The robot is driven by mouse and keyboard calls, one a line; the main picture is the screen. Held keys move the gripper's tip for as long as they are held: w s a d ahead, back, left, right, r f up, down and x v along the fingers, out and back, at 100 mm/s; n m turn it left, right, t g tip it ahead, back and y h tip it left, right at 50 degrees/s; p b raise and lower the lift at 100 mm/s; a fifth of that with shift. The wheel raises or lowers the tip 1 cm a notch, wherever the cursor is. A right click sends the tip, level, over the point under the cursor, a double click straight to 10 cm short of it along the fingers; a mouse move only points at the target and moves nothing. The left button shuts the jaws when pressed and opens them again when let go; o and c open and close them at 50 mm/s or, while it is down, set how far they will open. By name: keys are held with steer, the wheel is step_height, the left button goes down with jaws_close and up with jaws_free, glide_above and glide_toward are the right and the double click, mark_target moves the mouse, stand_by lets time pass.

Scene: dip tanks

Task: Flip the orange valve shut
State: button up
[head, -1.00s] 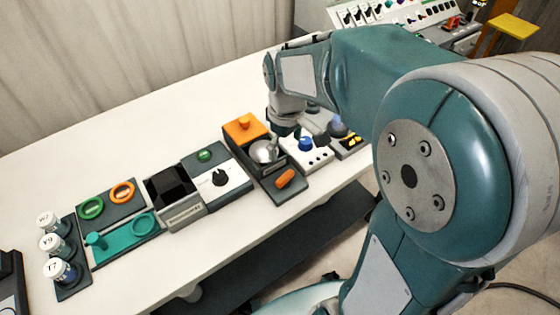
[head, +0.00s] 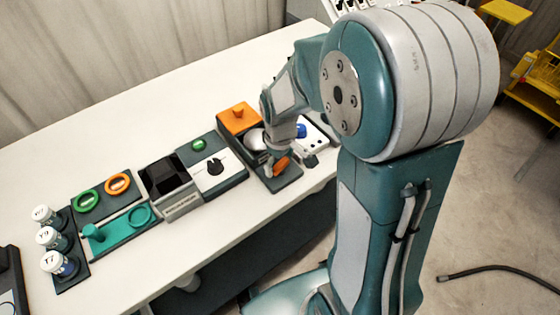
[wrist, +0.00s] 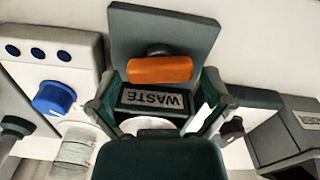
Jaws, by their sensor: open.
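The orange valve handle (head: 281,165) sits at the front of a dark unit, partly hidden by my gripper (head: 275,170). In the wrist view the orange handle (wrist: 160,69) lies crosswise in front of a grey plate, above a plate lettered WASTE (wrist: 152,99). My gripper (wrist: 160,85) is open and empty. Its two fingers reach up on either side of the handle, with the handle around their tip level; I cannot tell whether either finger touches it.
A panel with a blue knob (wrist: 54,98) stands close on one side. A box with a black dial (head: 215,167) stands on the other. The back of the table (head: 150,115) is clear.

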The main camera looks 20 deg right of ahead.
mark_target(280, 164)
steer(key=c, duration=0.9)
steer(key=shift+m, duration=1.4)
steer(key=o, duration=0.9)
step_height(280, 164, up, 12)
